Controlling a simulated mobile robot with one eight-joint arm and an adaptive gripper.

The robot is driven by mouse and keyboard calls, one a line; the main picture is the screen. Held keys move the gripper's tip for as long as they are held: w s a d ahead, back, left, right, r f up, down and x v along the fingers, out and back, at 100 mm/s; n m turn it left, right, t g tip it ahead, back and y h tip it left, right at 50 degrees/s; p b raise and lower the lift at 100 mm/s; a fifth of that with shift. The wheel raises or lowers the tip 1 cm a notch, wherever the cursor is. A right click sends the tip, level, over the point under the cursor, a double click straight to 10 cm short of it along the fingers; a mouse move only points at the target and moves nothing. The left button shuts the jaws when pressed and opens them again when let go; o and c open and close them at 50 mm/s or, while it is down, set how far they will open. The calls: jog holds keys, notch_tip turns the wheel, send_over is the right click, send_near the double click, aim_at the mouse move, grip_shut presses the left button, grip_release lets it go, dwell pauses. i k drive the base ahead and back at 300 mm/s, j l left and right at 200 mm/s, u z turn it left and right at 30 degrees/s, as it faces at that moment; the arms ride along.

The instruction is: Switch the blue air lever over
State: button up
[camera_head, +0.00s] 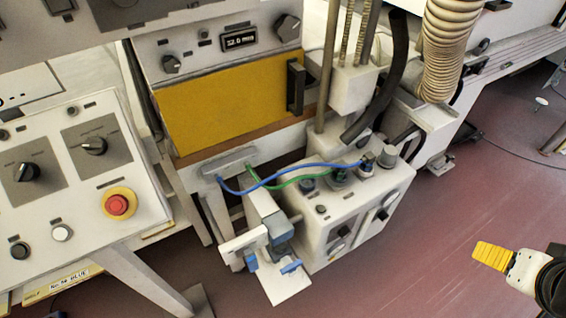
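Low in the middle of the head view, a white bracket (287,287) carries a grey-blue valve body (278,228) and small blue handle-like parts. One blue part (291,266) lies flat at the right, and another blue part (250,259) sits to its left. I cannot tell for certain which of them is the air lever. My gripper (477,254), with yellow ribbed fingers and a white body, is at the lower right over the red floor. It is well to the right of the bracket and touches nothing visible. I cannot see whether its fingers are apart.
A white control box (355,212) with blue and green hoses stands just right of the valve. A panel with a red button (118,205) is at the left. A yellow door (230,100) is above. The red floor (420,240) between box and gripper is clear.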

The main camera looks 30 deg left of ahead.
aim_at(251, 259)
jog(key=u, duration=2.1)
jog(key=k, duration=0.2)
